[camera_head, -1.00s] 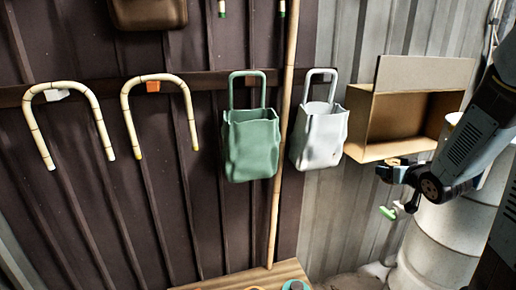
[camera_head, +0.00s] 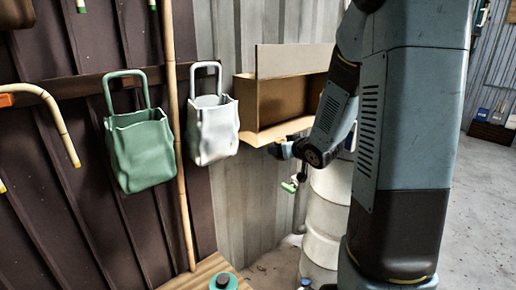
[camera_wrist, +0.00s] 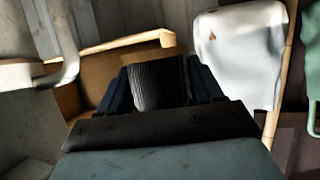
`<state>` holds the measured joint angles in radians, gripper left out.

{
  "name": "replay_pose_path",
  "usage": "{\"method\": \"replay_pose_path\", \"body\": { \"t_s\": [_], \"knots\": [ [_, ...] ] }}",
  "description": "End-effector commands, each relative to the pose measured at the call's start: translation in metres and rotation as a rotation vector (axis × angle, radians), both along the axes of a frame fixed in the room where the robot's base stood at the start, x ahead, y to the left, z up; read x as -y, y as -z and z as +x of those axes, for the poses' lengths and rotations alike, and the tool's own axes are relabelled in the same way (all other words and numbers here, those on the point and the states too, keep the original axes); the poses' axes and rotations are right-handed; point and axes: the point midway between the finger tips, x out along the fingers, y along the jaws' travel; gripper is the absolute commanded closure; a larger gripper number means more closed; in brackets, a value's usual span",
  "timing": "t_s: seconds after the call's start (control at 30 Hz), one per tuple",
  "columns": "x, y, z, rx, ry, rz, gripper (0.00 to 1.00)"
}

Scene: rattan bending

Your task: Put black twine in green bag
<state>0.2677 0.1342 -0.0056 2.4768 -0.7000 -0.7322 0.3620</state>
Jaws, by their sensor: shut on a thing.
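The green bag (camera_head: 140,152) hangs by its handle on the dark ribbed wall in the head view. Its edge also shows at the far right of the wrist view (camera_wrist: 312,68). My gripper (camera_wrist: 158,85) is shut on the black twine (camera_wrist: 158,82), a ribbed black roll between the two fingers. In the head view my gripper (camera_head: 281,151) is in front of the lower edge of the cardboard box, to the right of the green bag and apart from it. The twine is hard to make out in the head view.
A white bag (camera_head: 213,131) hangs between the green bag and my gripper. A bamboo pole (camera_head: 176,150) stands between the bags. The open cardboard box (camera_head: 262,105) is on the wall, above a white barrel (camera_head: 325,215). A wooden surface (camera_head: 195,275) is below.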

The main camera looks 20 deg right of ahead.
Motion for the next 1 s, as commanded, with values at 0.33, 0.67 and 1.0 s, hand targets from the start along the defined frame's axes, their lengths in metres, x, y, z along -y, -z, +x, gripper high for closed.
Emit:
{"method": "replay_pose_path", "body": {
  "t_s": [0.33,0.67,1.0],
  "knots": [
    [-0.100,-0.061,0.009,0.007,-0.242,-0.005,0.66],
    [-0.213,-0.127,-0.013,0.006,-0.504,-0.004,0.66],
    [-0.306,-0.184,-0.060,0.004,-0.711,-0.003,0.66]
  ]
}}
